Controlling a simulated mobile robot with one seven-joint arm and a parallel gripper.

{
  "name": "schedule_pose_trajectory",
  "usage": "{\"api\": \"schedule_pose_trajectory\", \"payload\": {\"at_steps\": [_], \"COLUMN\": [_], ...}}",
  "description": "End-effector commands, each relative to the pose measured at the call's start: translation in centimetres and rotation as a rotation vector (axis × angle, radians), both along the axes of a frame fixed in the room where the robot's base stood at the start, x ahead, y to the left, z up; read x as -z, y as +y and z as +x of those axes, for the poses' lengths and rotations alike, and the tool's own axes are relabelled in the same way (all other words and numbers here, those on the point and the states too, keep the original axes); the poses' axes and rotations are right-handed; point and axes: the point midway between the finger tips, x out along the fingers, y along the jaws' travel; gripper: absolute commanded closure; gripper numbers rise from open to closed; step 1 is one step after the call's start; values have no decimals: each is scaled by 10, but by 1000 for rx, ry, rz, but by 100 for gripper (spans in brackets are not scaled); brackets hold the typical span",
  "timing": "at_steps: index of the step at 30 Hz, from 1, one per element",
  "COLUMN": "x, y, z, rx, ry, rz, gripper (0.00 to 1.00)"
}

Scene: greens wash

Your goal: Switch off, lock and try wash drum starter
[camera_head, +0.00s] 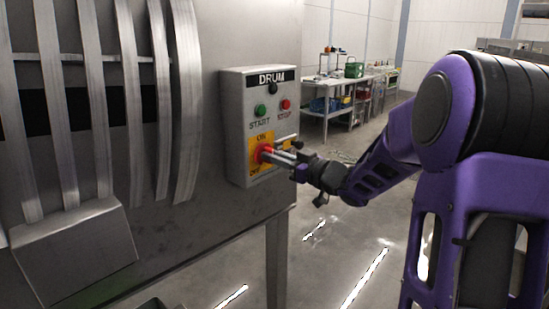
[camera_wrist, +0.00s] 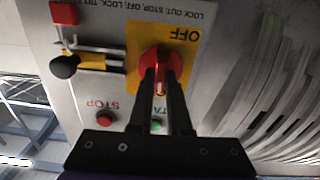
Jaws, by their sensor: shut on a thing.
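The wash drum starter (camera_head: 236,128) is a grey box marked DRUM on the machine's steel side. Its red rotary handle (camera_head: 264,153) sits on a yellow plate with ON above and OFF at lower left. My gripper (camera_head: 272,154) is shut on this handle. In the wrist view the fingers (camera_wrist: 161,78) clasp the red handle (camera_wrist: 160,58), beside the upside-down word OFF. Which mark the handle points at is unclear. A green START button (camera_head: 260,109) and red STOP button (camera_head: 285,104) are above. A metal slide with a black knob (camera_wrist: 64,66) and a red block (camera_wrist: 64,14) lies beside the plate.
Curved steel slats (camera_head: 130,90) and a sloped steel chute (camera_head: 75,250) are on the machine left of the box. A table (camera_head: 340,110) with bins and a green can stands at the back. The floor (camera_head: 330,240) between is mostly clear.

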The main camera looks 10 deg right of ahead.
Motion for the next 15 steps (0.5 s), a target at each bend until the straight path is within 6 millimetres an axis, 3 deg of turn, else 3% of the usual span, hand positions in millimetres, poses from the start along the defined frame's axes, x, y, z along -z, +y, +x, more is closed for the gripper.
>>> {"api": "schedule_pose_trajectory", "payload": {"at_steps": [15], "x": [5], "y": [2], "z": [-1], "rx": [-1], "ry": [-230], "rz": [-315], "gripper": [100]}}
